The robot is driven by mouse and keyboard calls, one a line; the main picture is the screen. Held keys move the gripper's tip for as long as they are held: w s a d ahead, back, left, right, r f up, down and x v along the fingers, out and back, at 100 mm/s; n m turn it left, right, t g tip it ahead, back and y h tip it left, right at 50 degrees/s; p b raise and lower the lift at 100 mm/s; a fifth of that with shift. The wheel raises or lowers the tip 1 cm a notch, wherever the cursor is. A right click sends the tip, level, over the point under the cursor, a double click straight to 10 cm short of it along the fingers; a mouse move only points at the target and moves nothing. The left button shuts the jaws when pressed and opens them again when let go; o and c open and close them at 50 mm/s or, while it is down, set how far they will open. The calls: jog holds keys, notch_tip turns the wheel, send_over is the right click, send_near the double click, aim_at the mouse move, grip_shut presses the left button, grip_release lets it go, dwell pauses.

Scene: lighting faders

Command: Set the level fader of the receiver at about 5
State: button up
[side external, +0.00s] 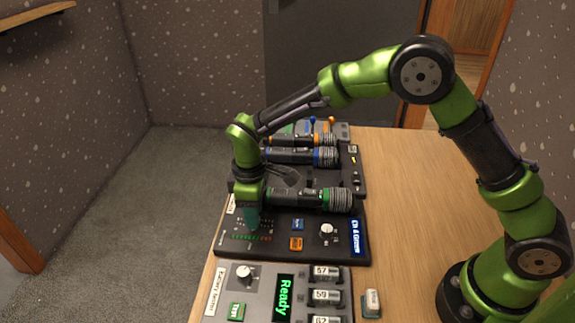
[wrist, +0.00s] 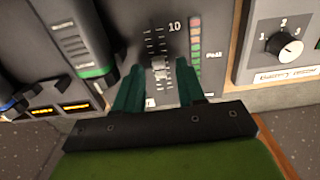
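The receiver (side external: 283,252) is a black panel with a "Ch 4 Green" label, under my gripper (side external: 252,222) in the side view. In the wrist view, its level fader has a pale cap (wrist: 159,66) in a slot beside tick marks, with "10" printed at the far end. The cap's exact scale value cannot be read. The teal fingers of my gripper (wrist: 158,88) stand apart on either side of the cap, with gaps visible. In the side view, the fader is hidden by the gripper.
A green-banded microphone (side external: 310,198) lies just behind the receiver, with a blue-banded one (side external: 300,156) beyond. A grey battery tester (side external: 258,292) reading "Ready" sits in front. A white-topped block (side external: 372,301) stands on the wooden table (side external: 405,200), whose right part is clear.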

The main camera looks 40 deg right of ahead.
aim_at(262, 225)
notch_tip(262, 225, up, 16)
jog(key=shift+r, duration=0.15)
dwell(0.4)
jog(key=s+d+r+m+t+y, duration=0.1)
jog(key=s+d+r+m+t, duration=0.1)
jog(key=s+d+m, duration=0.4)
jog(key=s+d+r+m+t+y, duration=0.1)
jog(key=s+d+m+t, duration=0.4)
jog(key=s+d, duration=0.6)
jog(key=s+r+m, duration=0.1)
jog(key=s+m, duration=0.1)
jog(key=s, duration=0.2)
jog(key=shift+r, duration=0.4)
jog(key=shift+s, duration=0.1)
jog(key=shift+c, duration=0.4)
